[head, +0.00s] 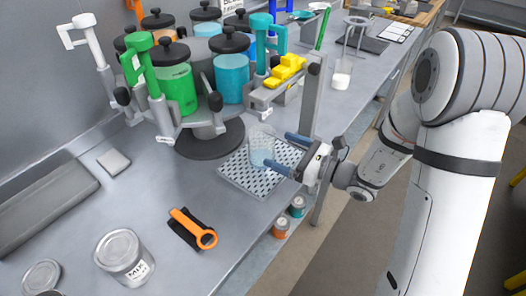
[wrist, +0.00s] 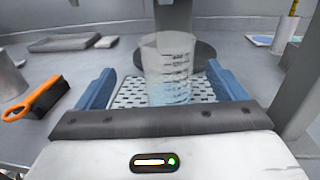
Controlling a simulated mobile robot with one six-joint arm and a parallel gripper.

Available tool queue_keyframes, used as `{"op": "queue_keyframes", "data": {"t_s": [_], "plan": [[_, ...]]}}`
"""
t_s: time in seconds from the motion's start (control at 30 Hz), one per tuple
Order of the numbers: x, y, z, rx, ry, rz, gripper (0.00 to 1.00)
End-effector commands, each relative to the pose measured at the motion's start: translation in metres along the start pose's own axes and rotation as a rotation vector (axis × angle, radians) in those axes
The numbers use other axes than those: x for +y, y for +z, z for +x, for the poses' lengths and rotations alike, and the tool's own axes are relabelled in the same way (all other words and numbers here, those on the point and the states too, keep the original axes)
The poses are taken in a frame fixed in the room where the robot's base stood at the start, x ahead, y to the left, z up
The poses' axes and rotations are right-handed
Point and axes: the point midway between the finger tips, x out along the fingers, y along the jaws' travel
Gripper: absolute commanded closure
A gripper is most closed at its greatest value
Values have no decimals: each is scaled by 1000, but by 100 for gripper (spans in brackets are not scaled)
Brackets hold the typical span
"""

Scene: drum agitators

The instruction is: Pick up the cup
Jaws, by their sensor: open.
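The cup (head: 261,147) is a clear beaker with printed markings and pale blue contents. It stands upright on a perforated metal drip tray (head: 234,177) in front of the drum agitator. In the wrist view the cup (wrist: 168,70) is between the two blue fingers, with a gap on each side. My gripper (head: 287,153) is open, low over the right side of the tray, with its fingers pointing left toward the cup. The base of the cup is partly hidden behind the gripper body in the wrist view (wrist: 160,97).
The drum agitator holds several jars, including a green jar (head: 175,88) and a blue jar (head: 231,78), behind the tray. A grey post (head: 312,98) stands close behind my gripper.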

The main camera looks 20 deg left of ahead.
Motion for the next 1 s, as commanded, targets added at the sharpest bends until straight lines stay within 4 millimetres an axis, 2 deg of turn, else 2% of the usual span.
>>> {"op": "queue_keyframes", "data": {"t_s": [0.37,0.6,0.73,0.93,1.0], "plan": [[-8,-1,36,-10,-27,21,9],[-10,2,70,-9,-26,21,9],[-11,1,78,-9,-29,21,9],[-12,0,78,-9,-29,20,9],[-12,1,78,-9,-30,20,14]]}}
